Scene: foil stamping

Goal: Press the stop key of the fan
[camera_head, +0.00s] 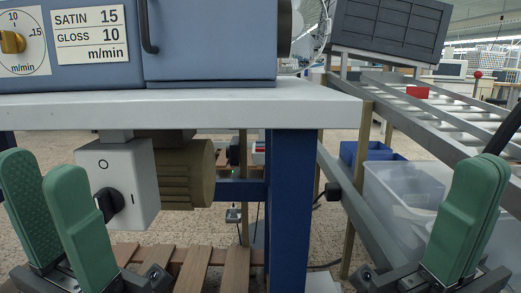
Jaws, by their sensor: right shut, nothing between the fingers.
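Part of what looks like a fan (309,38), a round, clear and pale shape, shows at the top edge, just right of the blue machine. Its lower part is cut off or hidden by the machine, and I cannot make out a stop key on it. My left gripper (41,166), with two green fingers apart, is open and empty at the lower left, in front of the table edge. My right gripper (481,165) is shut and empty at the lower right, in front of the clear bins. Both grippers are well apart from the fan.
The blue machine (208,45) stands on a grey table (190,110) with a blue leg (290,210). A grey switch box (139,165) marked O and I hangs below. A metal roller rack (440,115) and clear bins (400,195) fill the right. Wooden slats (195,265) lie below.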

